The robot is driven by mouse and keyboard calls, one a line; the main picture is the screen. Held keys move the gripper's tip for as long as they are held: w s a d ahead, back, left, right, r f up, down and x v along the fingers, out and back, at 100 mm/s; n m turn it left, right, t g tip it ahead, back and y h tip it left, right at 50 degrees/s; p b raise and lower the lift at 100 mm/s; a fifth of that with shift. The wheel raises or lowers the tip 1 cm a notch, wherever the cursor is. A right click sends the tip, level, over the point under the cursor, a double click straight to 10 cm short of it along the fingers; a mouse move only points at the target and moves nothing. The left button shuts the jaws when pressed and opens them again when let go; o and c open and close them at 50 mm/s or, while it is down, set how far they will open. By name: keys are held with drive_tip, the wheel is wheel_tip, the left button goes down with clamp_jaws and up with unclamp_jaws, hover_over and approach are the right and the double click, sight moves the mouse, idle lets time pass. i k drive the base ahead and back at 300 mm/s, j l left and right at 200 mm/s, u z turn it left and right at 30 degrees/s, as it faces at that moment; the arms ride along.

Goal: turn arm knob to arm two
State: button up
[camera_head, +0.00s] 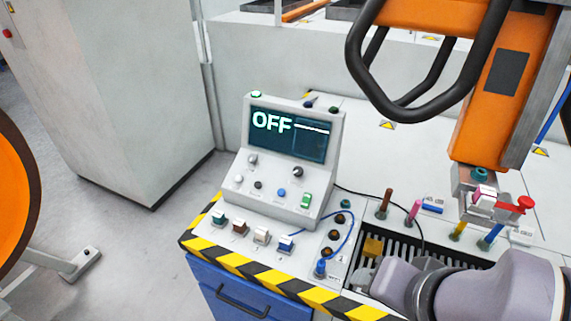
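The grey control box (270,205) stands on the bench near the middle of the view. Its dark screen (305,135) reads "OFF" with a short white line beside it. Below the screen are two rotary knobs, a left knob (252,160) and a darker right knob (297,171). Their labels are too small to read, so I cannot tell which is the arm knob or where it points. My arm's pale lilac and grey links are at the lower right, over the bench and apart from the box. My gripper's fingers cannot be made out.
An orange gantry unit (500,85) with a black loop handle hangs at the upper right. Coloured pegs, including a brown peg (384,203), stand right of the box. A blue cable (345,240) lies by the striped bench edge (270,280). Floor at left is partly clear.

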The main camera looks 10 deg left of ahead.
sight(252, 158)
drive_tip(key=i+j, duration=0.1)
drive_tip(key=j, duration=0.3)
drive_tip(key=i+j, duration=0.15)
drive_tip(key=j, duration=0.25)
drive_tip(key=i+j, duration=0.1)
drive_tip(key=j, duration=0.25)
drive_tip(key=i+j, duration=0.1)
drive_tip(key=j, duration=0.3)
drive_tip(key=i+j, duration=0.1)
drive_tip(key=j, duration=0.3)
drive_tip(key=i+j, duration=0.15)
drive_tip(key=j, duration=0.25)
drive_tip(key=i+j, duration=0.1)
drive_tip(key=j, duration=0.25)
